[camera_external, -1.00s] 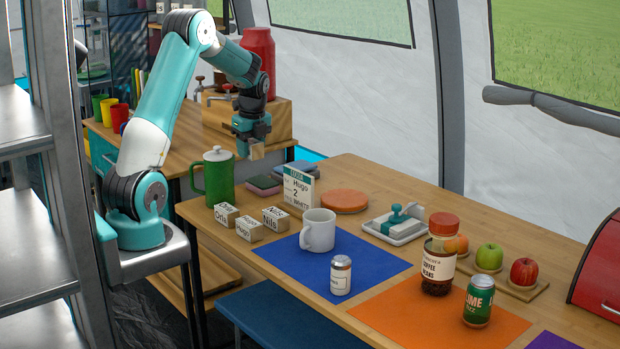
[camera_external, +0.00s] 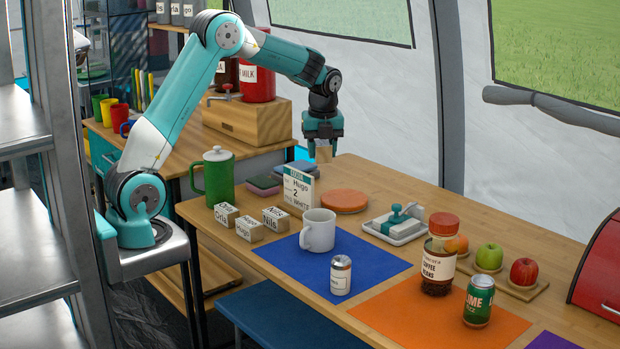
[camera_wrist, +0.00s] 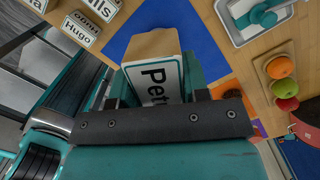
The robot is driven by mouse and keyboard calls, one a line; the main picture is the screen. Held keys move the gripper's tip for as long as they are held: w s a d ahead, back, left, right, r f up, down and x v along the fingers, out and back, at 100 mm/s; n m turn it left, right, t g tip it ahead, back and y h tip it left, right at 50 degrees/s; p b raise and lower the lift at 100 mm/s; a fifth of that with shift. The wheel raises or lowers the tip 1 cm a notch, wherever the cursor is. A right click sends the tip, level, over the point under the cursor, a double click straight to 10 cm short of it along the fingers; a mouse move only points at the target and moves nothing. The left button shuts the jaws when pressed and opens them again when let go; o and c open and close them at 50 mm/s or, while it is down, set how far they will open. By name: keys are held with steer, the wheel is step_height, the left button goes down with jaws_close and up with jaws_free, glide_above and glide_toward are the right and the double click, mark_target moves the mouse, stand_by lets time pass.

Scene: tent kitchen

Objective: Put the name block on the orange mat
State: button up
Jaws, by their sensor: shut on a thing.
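My gripper (camera_external: 323,143) is shut on a wooden name block (camera_external: 323,154), held in the air above the far side of the table. In the wrist view the block (camera_wrist: 151,45) shows a white label that reads "Pet…", the rest hidden by my gripper (camera_wrist: 160,95). The orange mat (camera_external: 402,318) lies at the table's near right, well to the right of and below my gripper. A coffee jar (camera_external: 438,267) and a green lime can (camera_external: 478,302) stand on it. The orange mat shows only partly in the wrist view (camera_wrist: 259,130).
The orange mat's left part is bare.

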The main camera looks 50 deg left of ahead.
steer(key=s+d+m, duration=0.2)
steer(key=d+m, duration=0.4)
steer(key=d, duration=1.4)
steer(key=m+h+b, duration=0.1)
steer(key=m, duration=0.5)
glide_above(401, 318)
steer(key=shift+t, duration=0.3)
step_height(401, 318, down, 15)
steer(key=shift+s, duration=0.1)
steer(key=shift+f+b, duration=0.35)
steer(key=shift+f, duration=2.1)
steer(key=shift+f, duration=0.1)
steer(key=o, duration=0.9)
steer(key=shift+o, duration=0.2)
